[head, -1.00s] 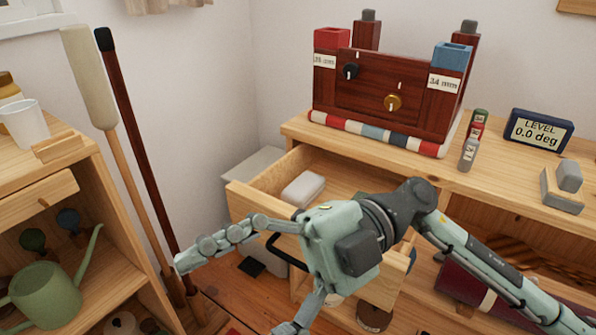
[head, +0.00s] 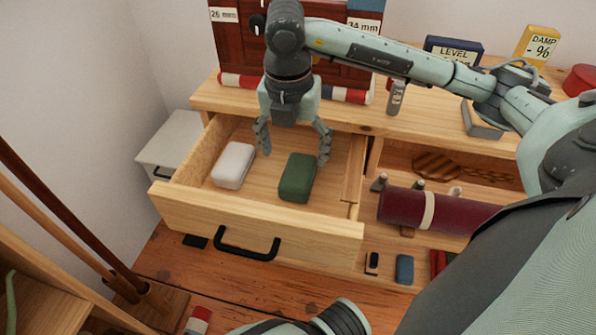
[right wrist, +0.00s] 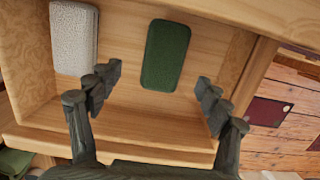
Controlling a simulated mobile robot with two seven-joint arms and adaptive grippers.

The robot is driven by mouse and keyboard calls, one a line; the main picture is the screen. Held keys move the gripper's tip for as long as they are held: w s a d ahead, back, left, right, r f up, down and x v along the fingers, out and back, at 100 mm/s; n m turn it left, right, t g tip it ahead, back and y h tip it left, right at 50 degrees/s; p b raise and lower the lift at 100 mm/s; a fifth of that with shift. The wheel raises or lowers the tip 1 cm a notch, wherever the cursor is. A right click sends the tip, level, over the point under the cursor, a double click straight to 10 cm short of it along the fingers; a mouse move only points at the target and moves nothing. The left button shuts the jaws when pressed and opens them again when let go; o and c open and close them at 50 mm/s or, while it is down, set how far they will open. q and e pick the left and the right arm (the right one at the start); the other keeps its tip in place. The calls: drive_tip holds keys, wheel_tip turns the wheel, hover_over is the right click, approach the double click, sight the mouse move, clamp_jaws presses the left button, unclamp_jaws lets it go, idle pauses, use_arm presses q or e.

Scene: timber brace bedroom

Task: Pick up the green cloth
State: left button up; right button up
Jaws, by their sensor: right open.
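The green cloth (head: 297,177) is a dark green folded block lying in the open drawer (head: 268,222), right of a white cloth-like block (head: 233,165). It also shows in the right wrist view (right wrist: 166,54), between and beyond the fingertips, with nothing touching it. My right gripper (head: 294,155) is open and empty, pointing down over the back of the drawer, its fingers on either side of the cloth's line. It also shows in the right wrist view (right wrist: 155,93). My left gripper is not seen; a part of my arm shows at the bottom.
The drawer's front with a black handle (head: 246,244) faces me. A maroon roll (head: 424,207) lies on the shelf to the right. The desktop (head: 375,118) above holds the wooden lock box and a level display (head: 453,51). Long poles lean at the left.

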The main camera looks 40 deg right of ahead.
sight(298, 170)
drive_tip(key=f, duration=0.2)
drive_tip(key=d+f, duration=0.1)
drive_tip(key=f, duration=0.4)
drive_tip(key=shift+w+d, duration=0.1)
drive_tip(key=shift+d, duration=0.05)
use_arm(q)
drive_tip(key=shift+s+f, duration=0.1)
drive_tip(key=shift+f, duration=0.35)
use_arm(e)
drive_tip(key=shift+c, duration=0.4)
drive_tip(key=c, duration=1.2)
